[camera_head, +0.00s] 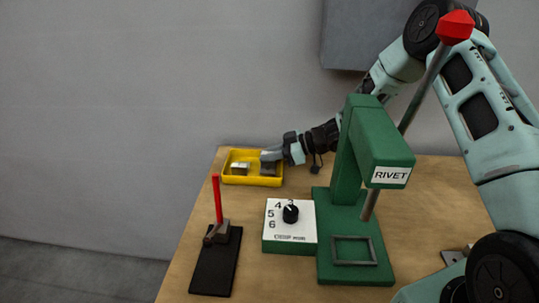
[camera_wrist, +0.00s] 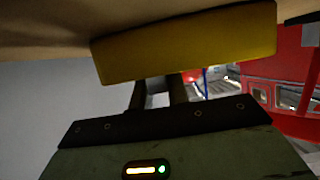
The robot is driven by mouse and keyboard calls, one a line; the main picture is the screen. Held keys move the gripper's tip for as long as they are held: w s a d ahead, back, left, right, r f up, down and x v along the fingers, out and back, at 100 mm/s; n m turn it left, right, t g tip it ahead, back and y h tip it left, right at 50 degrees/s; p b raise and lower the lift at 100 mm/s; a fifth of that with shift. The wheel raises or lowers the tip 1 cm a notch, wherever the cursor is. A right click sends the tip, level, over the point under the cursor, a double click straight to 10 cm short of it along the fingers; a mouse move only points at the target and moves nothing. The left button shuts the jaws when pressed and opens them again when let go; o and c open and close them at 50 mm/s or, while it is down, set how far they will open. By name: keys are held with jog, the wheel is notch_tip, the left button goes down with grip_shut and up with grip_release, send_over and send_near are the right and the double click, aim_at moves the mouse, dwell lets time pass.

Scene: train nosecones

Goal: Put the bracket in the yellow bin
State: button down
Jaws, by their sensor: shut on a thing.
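The yellow bin (camera_head: 253,184) stands at the far left of the table in the head view. Its outer wall (camera_wrist: 185,45) spans the upper part of the wrist view. My gripper (camera_head: 268,158) reaches into the bin from the right, over its right half. It is shut on the bracket (camera_head: 268,169), a small grey metal piece low inside the bin walls; I cannot tell whether it touches the floor. In the wrist view, my gripper's dark fingers (camera_wrist: 157,90) run up behind the bin wall, which hides their tips.
Another metal piece (camera_head: 240,169) lies in the bin's left half. A green rivet press (camera_head: 345,200) stands right of the bin, near my arm. A numbered dial box (camera_head: 290,238) and a red-handled clamp on a black base (camera_head: 216,265) stand in front.

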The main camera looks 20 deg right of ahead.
jog(key=c, duration=1.3)
grip_release()
jog(key=shift+s+f, duration=0.3)
jog(key=shift+f, duration=0.45)
jog(key=shift+c, duration=0.2)
jog(key=shift+r, duration=0.1)
jog(key=shift+w+r, duration=0.1)
jog(key=shift+r, duration=0.2)
jog(key=shift+d+r, duration=0.1)
jog(key=shift+d, duration=0.25)
jog(key=v, duration=0.7)
jog(key=r+v, duration=0.1)
jog(key=v, duration=0.3)
jog(key=shift+w+d+r+b, duration=0.1)
jog(key=shift+b, duration=0.3)
